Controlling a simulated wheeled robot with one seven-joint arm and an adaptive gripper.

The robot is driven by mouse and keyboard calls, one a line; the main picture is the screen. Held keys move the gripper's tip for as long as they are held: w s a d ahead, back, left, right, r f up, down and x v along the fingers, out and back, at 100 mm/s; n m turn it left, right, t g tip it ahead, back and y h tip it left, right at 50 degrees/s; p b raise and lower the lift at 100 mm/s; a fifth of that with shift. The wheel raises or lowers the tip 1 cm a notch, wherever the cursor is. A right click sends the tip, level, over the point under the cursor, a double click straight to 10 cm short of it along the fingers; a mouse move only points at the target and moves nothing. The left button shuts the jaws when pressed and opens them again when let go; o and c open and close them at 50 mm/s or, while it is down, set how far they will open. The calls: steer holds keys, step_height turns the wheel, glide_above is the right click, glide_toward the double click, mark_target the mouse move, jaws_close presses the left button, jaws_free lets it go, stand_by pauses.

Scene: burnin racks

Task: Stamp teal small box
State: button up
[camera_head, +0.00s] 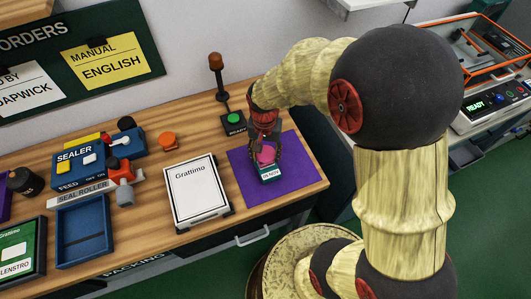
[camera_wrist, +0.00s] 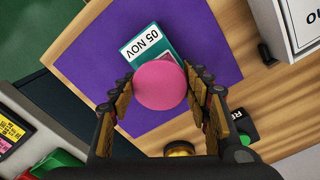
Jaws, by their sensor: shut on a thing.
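The teal small box (camera_head: 271,176) lies on the purple mat (camera_head: 301,150) at the right end of the wooden bench. A white patch reading "05 NOV" shows on it in the wrist view (camera_wrist: 144,42). My gripper (camera_head: 265,150) is over the box, its fingers shut around a stamp with a round pink top (camera_head: 266,155). The pink top (camera_wrist: 160,85) hides part of the box in the wrist view. I cannot tell whether the stamp's underside touches the box.
A white "Grattimo" box (camera_head: 197,192) stands left of the mat. A green button (camera_head: 234,118) and a lamp post (camera_head: 216,63) are behind it. A blue sealer (camera_head: 90,160) and a blue tray (camera_head: 84,232) are farther left. The bench's front edge is close to the mat.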

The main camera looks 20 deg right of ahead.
steer(key=shift+f, duration=0.4)
stand_by(1.4)
steer(key=shift+r, duration=0.1)
steer(key=shift+r+p, duration=2.9)
steer(key=shift+r, duration=0.6)
